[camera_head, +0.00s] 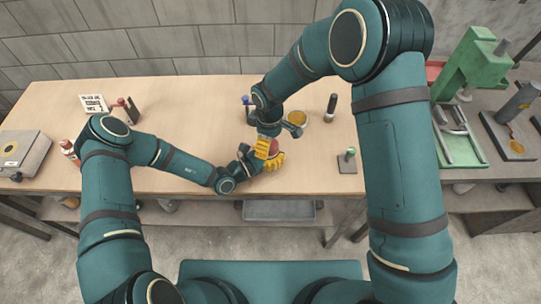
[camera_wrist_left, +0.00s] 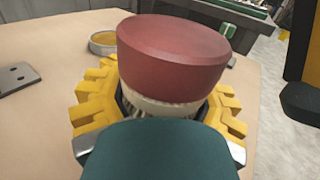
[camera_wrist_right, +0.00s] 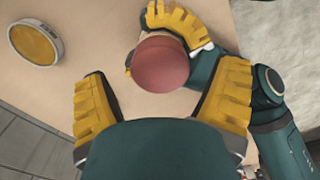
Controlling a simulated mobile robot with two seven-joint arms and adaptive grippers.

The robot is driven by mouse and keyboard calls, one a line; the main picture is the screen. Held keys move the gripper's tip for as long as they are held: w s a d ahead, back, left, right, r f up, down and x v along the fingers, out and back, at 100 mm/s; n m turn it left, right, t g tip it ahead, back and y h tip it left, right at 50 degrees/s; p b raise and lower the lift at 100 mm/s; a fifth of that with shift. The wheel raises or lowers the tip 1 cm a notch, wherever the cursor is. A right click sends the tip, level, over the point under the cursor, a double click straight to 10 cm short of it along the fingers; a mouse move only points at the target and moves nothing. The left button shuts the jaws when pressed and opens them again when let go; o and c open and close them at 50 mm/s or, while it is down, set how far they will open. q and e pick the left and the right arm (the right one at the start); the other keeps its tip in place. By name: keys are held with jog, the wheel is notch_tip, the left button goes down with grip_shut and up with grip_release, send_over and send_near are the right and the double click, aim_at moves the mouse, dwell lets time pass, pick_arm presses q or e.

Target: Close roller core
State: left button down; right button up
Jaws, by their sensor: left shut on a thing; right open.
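The roller core (camera_wrist_left: 160,106) has a pale ribbed body and a dull red cap (camera_wrist_left: 172,55) on top. My left gripper (camera_wrist_left: 158,110) is shut around the pale body, below the cap. In the head view, my left gripper (camera_head: 274,162) is over the front part of the table. My right gripper (camera_wrist_right: 160,100) is open and empty, with its yellow fingers spread. In the right wrist view, the red cap (camera_wrist_right: 161,66) shows beyond and between those fingers, apart from them. In the head view, my right gripper (camera_head: 265,148) largely hides the core.
A round dish with yellow-brown contents (camera_head: 298,118) and a dark upright cylinder (camera_head: 331,108) stand behind and right of the grippers. A small plate with a green-topped post (camera_head: 348,160) is at right. A green press (camera_head: 470,65) stands on the right side table. The left middle of the table is clear.

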jog(key=shift+r, duration=1.35)
notch_tip(320, 180, up, 4)
jog(key=shift+f, duration=0.2)
jog(key=shift+f, duration=0.1)
jog(key=shift+f, duration=3.95)
jog(key=c, duration=1.3)
jog(key=o, duration=1.3)
